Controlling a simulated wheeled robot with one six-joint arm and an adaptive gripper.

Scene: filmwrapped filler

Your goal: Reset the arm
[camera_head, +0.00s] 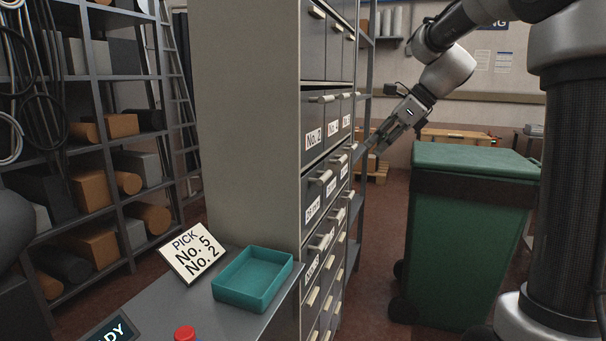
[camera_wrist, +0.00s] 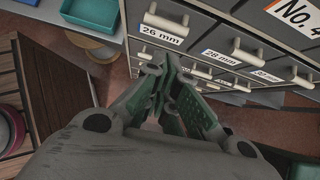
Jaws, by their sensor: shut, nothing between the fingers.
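My gripper (camera_head: 361,152) is at the end of my arm, which reaches in from the upper right in the head view. It is beside the drawer fronts of the grey cabinet (camera_head: 247,120), near the handles at its far side. In the wrist view my gripper (camera_wrist: 160,66) has its fingertips together with nothing between them. Cream drawer handles (camera_wrist: 165,22) and a "26 mm" label are just beyond the fingertips. Whether the fingers touch a handle is hard to tell.
A green wheeled bin (camera_head: 465,245) stands right of the cabinet, below my arm. A teal tray (camera_head: 252,300) and a "PICK No. 5 No. 2" sign (camera_head: 192,252) are on a grey table at the front. Shelves (camera_head: 105,140) line the left. Floor shows between cabinet and bin.

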